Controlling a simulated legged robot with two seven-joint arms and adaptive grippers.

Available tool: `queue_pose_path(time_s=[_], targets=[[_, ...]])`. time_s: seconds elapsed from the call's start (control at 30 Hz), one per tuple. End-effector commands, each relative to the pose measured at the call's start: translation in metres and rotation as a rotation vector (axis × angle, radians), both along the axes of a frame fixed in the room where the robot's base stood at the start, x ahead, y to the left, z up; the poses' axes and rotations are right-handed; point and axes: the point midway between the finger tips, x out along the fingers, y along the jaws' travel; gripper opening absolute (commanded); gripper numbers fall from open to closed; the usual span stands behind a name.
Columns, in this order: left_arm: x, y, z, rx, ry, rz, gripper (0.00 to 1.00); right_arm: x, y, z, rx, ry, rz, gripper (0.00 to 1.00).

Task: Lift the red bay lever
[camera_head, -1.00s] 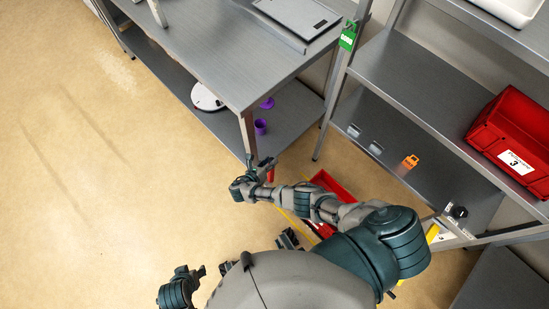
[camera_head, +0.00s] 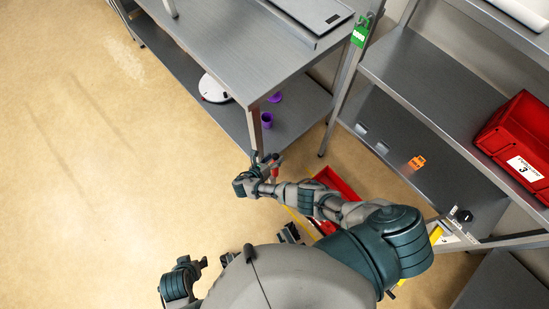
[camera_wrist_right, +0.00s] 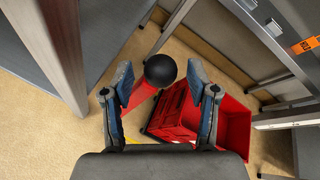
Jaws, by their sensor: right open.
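The red lever (camera_wrist_right: 142,93) with a black ball knob (camera_wrist_right: 160,70) shows in the right wrist view. My right gripper (camera_wrist_right: 161,88) is open, with one finger on each side of the lever and knob; I cannot tell whether either finger touches. In the head view my right gripper (camera_head: 265,161) is beside the table's corner leg, and a small red part of the lever (camera_head: 275,171) shows at it. My left gripper (camera_head: 201,264) is low over the floor at the bottom, too small to read its fingers.
The grey table leg (camera_head: 255,128) is close to the right gripper. Metal shelving (camera_head: 430,80) stands right. The floor at left is clear.

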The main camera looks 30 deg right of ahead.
Motion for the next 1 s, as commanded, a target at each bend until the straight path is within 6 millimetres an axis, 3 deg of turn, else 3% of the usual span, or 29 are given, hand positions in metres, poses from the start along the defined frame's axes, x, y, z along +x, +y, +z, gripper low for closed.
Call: queue_pose_path(time_s=[0.3, 0.5, 1.0], targets=[[0.000, 0.000, 0.001, 0.001, -0.001, 0.000, 0.58, -0.026, 0.057, 0.025, 0.006, 0.004, 0.003, 0.59], [0.000, 0.000, 0.001, 0.001, 0.000, 0.000, 0.58, -0.039, 0.084, 0.038, 0.004, 0.005, 0.001, 0.59], [0.001, 0.000, 0.000, 0.000, 0.000, 0.001, 0.58, -0.044, 0.092, 0.043, 0.003, 0.006, 0.001, 0.59]])
